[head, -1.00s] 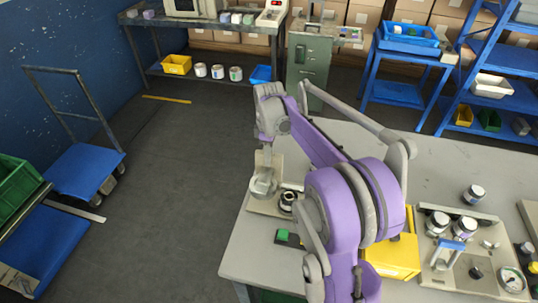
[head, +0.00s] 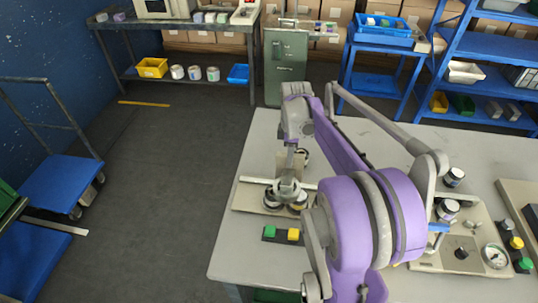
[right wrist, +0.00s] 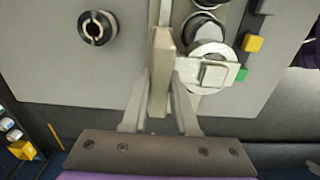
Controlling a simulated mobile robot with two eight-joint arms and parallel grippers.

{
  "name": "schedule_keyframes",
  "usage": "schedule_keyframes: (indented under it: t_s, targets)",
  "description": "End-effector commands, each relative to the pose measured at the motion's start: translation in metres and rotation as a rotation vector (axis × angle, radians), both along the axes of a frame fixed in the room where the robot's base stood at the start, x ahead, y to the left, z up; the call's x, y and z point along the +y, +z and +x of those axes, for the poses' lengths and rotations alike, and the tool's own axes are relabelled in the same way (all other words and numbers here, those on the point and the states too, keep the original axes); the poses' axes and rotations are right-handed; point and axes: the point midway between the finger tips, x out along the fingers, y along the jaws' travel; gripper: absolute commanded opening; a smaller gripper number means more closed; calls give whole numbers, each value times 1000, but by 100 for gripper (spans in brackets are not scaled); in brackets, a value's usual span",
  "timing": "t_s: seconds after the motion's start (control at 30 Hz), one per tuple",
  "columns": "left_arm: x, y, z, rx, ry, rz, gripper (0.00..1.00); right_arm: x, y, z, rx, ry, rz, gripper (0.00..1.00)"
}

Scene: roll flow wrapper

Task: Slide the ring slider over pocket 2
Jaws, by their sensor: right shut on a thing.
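My right gripper (head: 288,186) is over a beige base plate (head: 242,198) at the table's left end. In the right wrist view its fingers (right wrist: 161,92) are closed on a beige upright block, seemingly the ring slider's grip (right wrist: 160,65). A pale round piece with a square tab (right wrist: 207,65) is right of the block. It seems to be the slider's ring, over a pocket; which pocket, I cannot tell. A dark-rimmed round pocket or roll (right wrist: 204,27) adjoins it. A pale rail (head: 254,181) crosses the plate. My left gripper is out of view.
A button box with green and yellow buttons (head: 293,234) sits in front of the plate. A black ring-shaped part (right wrist: 97,27) stands on the opposite side. At right are a gauge (head: 495,256) and rolls (head: 447,209). The table's left front is bare.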

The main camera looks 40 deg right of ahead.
Motion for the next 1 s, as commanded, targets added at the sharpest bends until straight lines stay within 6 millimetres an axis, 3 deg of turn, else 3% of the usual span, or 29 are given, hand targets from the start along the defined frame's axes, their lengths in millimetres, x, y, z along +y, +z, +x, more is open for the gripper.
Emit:
schedule_keyframes:
  t_s: [0.23,0.67,0.7,0.8,0.87,1.0]
  targets:
    - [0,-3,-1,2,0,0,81,-22,0,-28,1,-3,-1,0]
    - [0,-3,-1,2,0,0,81,-26,1,-32,0,1,0,0]
    - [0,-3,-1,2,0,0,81,-26,1,-32,0,1,0,29]
    - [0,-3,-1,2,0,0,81,-26,0,-32,0,1,0,47]
    - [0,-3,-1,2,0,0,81,-26,0,-32,0,1,0,57]
    - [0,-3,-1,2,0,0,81,-26,0,-32,0,1,0,57]
